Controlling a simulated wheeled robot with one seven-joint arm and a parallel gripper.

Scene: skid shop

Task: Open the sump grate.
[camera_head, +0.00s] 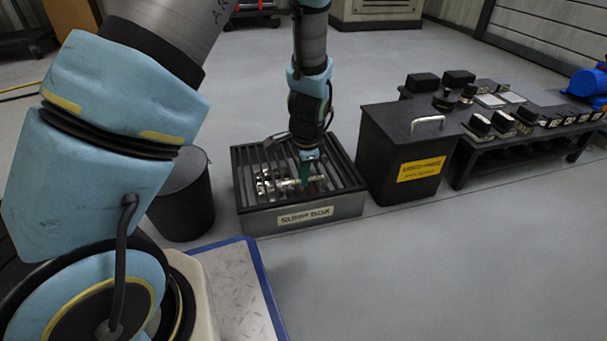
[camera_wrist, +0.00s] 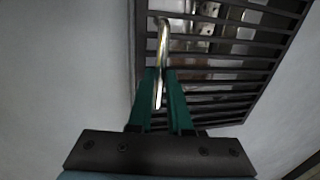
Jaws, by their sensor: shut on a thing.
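The sump box (camera_head: 315,211) is a low grey box on the floor with a "SUMP BOX" label on its front. Its dark barred sump grate (camera_head: 342,172) lies across the top and looks flat; I cannot tell whether it is slightly raised. The grate's bars also show in the wrist view (camera_wrist: 215,88). My gripper (camera_head: 307,182) points down over the grate. In the wrist view its green fingers (camera_wrist: 160,80) are shut on a curved metal handle (camera_wrist: 163,38) at the grate's edge. Pale fittings show between the bars, their shapes partly hidden.
A black round bin (camera_head: 182,200) stands just left of the box. A black lidded bin (camera_head: 405,150) with a yellow label stands close on the right. Beyond it is a low dark bench (camera_head: 490,150) with several parts. The floor in front is clear.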

